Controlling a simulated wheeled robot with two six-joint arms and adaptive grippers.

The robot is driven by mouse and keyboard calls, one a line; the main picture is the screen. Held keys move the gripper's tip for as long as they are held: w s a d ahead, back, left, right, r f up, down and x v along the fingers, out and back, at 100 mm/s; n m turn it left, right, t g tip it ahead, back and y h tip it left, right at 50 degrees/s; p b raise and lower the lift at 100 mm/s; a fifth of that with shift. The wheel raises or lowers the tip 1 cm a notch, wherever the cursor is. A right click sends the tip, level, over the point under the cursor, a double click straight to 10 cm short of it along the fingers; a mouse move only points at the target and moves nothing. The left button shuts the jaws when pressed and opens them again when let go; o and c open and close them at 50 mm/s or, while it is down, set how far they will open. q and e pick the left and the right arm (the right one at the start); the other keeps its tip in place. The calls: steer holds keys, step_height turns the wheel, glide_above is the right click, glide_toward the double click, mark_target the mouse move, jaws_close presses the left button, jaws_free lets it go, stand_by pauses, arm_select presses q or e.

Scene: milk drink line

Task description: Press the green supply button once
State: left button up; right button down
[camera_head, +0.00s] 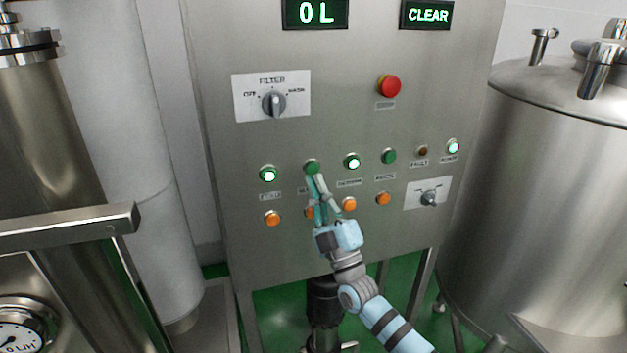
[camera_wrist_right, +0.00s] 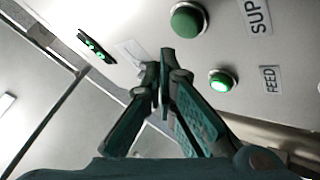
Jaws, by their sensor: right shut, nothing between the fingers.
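The green supply button (camera_head: 312,167) is the second from the left in the upper row of the panel and is unlit. In the right wrist view it is the dark green dome (camera_wrist_right: 188,20) beside a label reading "SUP", cut off by the frame edge. My right gripper (camera_head: 316,181) is shut and empty, its tips just below the supply button in the head view. In the right wrist view the shut fingertips (camera_wrist_right: 167,60) show below and left of the button. I cannot tell whether they touch the panel. My left gripper is not in view.
The lit feed button (camera_head: 268,174) is left of the supply button, and another lit green button (camera_head: 352,161) is right. Orange buttons (camera_head: 272,218) line the row below. A red button (camera_head: 390,86) and filter knob (camera_head: 274,103) sit higher. Steel tanks (camera_head: 560,170) flank the panel.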

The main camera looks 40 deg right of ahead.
mark_target(313, 169)
steer(key=shift+w+d+r, duration=0.1)
steer(key=shift+w+d, duration=0.15)
steer(key=shift+w, duration=0.55)
steer(key=shift+w, duration=0.1)
stand_by(0.8)
steer(key=shift+w+d+b, duration=0.15)
steer(key=shift+w+b, duration=0.15)
